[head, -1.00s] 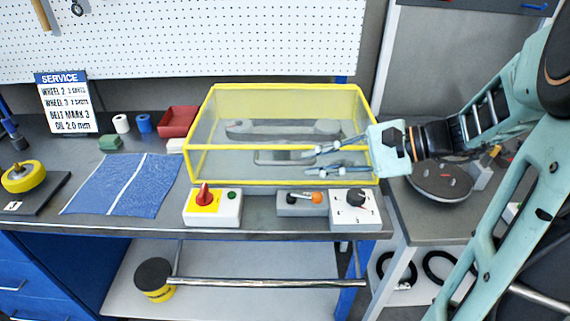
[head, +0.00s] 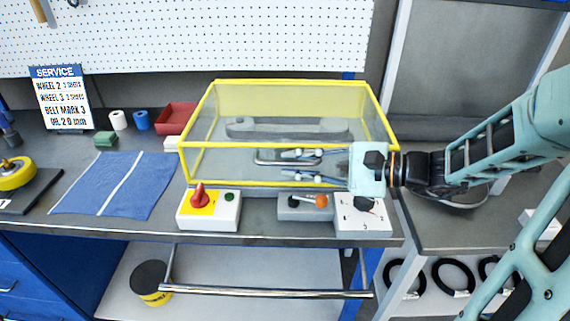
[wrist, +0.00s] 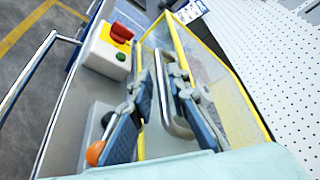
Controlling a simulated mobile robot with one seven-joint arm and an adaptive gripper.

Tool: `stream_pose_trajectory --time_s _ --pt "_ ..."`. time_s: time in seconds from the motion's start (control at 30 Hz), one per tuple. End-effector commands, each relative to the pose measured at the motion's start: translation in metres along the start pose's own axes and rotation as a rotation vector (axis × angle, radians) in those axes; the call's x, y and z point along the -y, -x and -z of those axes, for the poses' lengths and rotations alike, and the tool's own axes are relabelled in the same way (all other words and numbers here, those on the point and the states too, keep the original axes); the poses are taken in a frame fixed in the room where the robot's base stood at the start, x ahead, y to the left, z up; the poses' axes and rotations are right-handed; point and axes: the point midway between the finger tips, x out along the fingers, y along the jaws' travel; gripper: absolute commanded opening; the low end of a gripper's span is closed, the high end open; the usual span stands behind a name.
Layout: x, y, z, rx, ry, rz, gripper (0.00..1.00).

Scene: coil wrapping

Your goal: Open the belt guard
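The belt guard is a clear box with a yellow frame (head: 215,148), standing closed over a grey belt unit (head: 240,127) on the bench. A grey bar handle (head: 262,158) is on its front; it also shows in the wrist view (wrist: 160,85). My gripper (head: 298,166) comes in from the right in front of the guard, its fingers pointing left, spread apart one above the other in the head view. In the wrist view my gripper (wrist: 152,92) is open, with the handle between the two fingers, nearer the right one. I cannot tell whether any finger touches it.
A box with a red switch (head: 200,200) and green button, a grey box with an orange-knobbed lever (head: 320,201), and a white dial box (head: 358,220) line the bench front below my gripper. A blue cloth (head: 115,185) lies left. A red bin (head: 177,118) stands behind.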

Motion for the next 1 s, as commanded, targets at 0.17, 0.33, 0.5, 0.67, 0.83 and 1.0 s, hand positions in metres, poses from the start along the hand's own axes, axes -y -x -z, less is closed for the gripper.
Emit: stream_pose_trajectory --time_s 0.17,0.33,0.5,0.67,0.83,1.0 --pt "0.0 -0.02 0.001 0.0 0.0 0.0 0.16" --pt "0.0 -0.026 0.0 0.0 0.001 -0.001 0.16" --pt "0.0 -0.026 0.0 -0.001 0.001 -0.001 0.16" --pt "0.0 -0.025 0.0 -0.001 0.001 0.0 0.01" --pt "0.0 -0.025 0.0 -0.001 0.001 0.0 0.0" --pt "0.0 -0.025 0.0 -0.001 0.001 -0.001 0.0"
